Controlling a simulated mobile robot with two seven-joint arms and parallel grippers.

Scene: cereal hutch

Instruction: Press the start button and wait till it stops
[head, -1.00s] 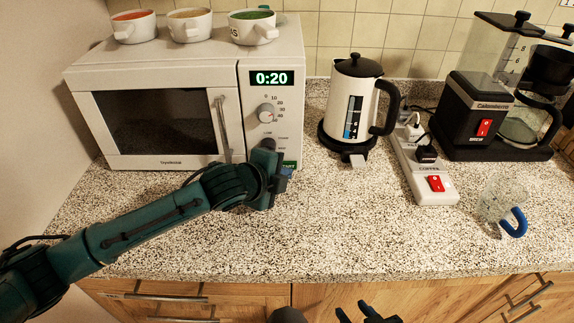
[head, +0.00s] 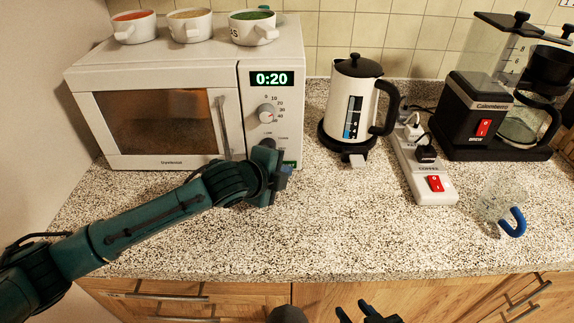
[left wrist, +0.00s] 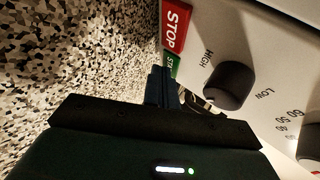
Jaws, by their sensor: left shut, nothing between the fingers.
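The white microwave (head: 160,65) stands at the left of the counter, its door shut. Its window (head: 160,118) glows orange and its display (head: 271,78) reads 0:20. My left gripper (head: 284,174) is shut and empty at the lower right of the control panel. In the left wrist view its closed fingertips (left wrist: 162,84) are at the green start button (left wrist: 170,63), covering much of it. Whether they touch it I cannot tell. The red stop button (left wrist: 175,25) is beside it. My right gripper (head: 358,311) is open and empty at the bottom edge.
Several bowls, including one with green contents (head: 254,26), stand on the microwave. The front middle counter is clear.

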